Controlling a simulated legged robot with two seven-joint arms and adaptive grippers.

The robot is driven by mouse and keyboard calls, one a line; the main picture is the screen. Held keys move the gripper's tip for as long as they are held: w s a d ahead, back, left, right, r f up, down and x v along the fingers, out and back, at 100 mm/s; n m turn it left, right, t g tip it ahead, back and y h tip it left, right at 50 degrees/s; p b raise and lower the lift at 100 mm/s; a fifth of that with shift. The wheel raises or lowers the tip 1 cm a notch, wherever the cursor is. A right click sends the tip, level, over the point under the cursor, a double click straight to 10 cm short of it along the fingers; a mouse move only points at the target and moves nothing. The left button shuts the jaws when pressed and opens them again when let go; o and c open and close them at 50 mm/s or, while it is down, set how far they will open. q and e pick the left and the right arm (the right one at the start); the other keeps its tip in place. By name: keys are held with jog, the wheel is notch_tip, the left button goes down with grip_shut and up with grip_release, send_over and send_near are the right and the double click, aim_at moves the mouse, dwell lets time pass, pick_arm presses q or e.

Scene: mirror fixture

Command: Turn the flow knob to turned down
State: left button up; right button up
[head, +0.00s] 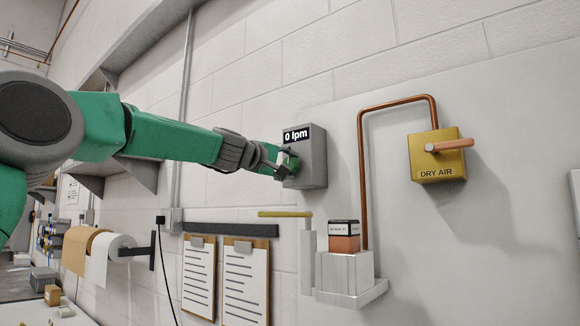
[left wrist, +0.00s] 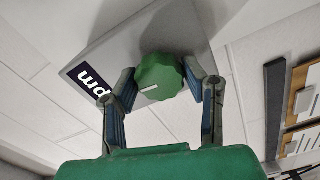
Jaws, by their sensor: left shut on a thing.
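The flow knob is green and ribbed with a white mark, and it shows in the left wrist view (left wrist: 159,76). It sits on the face of a grey box (head: 313,158) on the wall. The box's display (head: 297,135) reads "0 lpm". My left gripper (head: 286,163) is at the box's front, and in the left wrist view (left wrist: 163,85) its two fingers are shut on the knob, one on each side. In the head view the gripper mostly hides the knob. My right gripper is not in view.
Right of the box, a copper pipe (head: 363,180) runs up and over to a yellow "DRY AIR" box (head: 437,157) with a copper-coloured handle (head: 449,146). A metal fixture (head: 345,275) is below. Clipboards (head: 246,285) and paper rolls (head: 105,250) are lower left.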

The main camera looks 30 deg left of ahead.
aim_at(297, 131)
pick_arm(q)
jog(key=shift+a+f, duration=0.1)
dwell(0.3)
jog(key=o, duration=1.2)
jog(key=shift+c, duration=0.2)
jog(key=shift+w+a, duration=0.1)
jog(key=shift+a, duration=0.05)
jog(key=r, duration=0.4)
jog(key=a+r, duration=0.1)
jog(key=r, duration=0.1)
jog(key=shift+w+r, duration=0.15)
jog(key=r, duration=0.1)
jog(key=d+r, duration=0.1)
jog(key=r, duration=0.1)
jog(key=shift+d+r, duration=0.2)
jog(key=shift+d, duration=0.1)
jog(key=shift+d+r, duration=0.15)
jog(key=shift+d, duration=0.1)
